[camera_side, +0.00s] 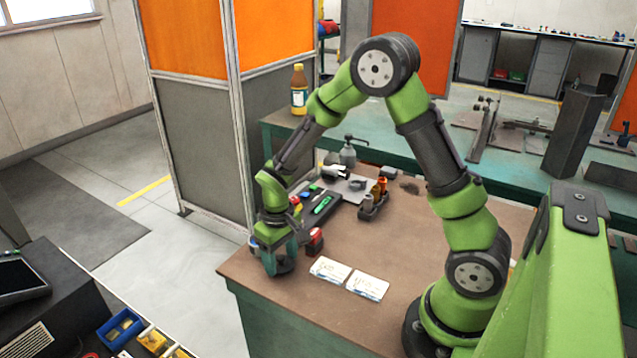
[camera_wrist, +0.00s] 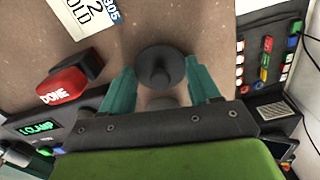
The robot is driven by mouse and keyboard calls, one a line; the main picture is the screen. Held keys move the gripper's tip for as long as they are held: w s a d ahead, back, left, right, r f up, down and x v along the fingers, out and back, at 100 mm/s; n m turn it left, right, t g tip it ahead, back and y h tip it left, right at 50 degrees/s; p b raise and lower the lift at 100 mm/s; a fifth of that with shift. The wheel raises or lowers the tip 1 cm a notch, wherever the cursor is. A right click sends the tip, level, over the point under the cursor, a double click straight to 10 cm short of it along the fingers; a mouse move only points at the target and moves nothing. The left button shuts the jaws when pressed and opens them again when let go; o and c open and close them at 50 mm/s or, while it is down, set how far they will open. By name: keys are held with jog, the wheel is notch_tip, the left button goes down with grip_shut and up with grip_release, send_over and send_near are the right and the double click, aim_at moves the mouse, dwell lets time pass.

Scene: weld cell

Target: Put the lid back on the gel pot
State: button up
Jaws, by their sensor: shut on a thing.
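My gripper (camera_wrist: 161,66) points down near the front left corner of the bench; it also shows in the side view (camera_side: 281,262). Its two teal fingers stand on either side of a dark round lid (camera_wrist: 160,57) with a knob in its middle, and they are shut on it. In the side view a dark round shape shows low between the fingers, close to the bench top. The gel pot is not clearly seen in either view. I cannot tell whether it is under the lid.
A red button block marked DONE (camera_wrist: 72,84) stands close beside my gripper. Two white cards (camera_side: 330,270) lie to the right on the brown bench top (camera_side: 310,308). A dark tray with tools (camera_side: 322,207) and a rack of small bottles (camera_side: 373,206) stand behind.

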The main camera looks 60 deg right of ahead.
aim_at(281, 257)
notch_tip(281, 257, up, 9)
jog(key=shift+f, duration=0.2)
jog(key=shift+w+d+r, duration=0.1)
jog(key=shift+w+d, duration=0.1)
jog(key=shift+w, duration=0.05)
jog(key=w+d+r, duration=0.1)
jog(key=w+d, duration=0.1)
jog(key=w, duration=0.5)
jog(key=shift+a+f, duration=0.2)
jog(key=shift+f, duration=2.8)
jog(key=shift+f, duration=0.15)
jog(key=o, duration=1.3)
jog(key=shift+c, duration=0.2)
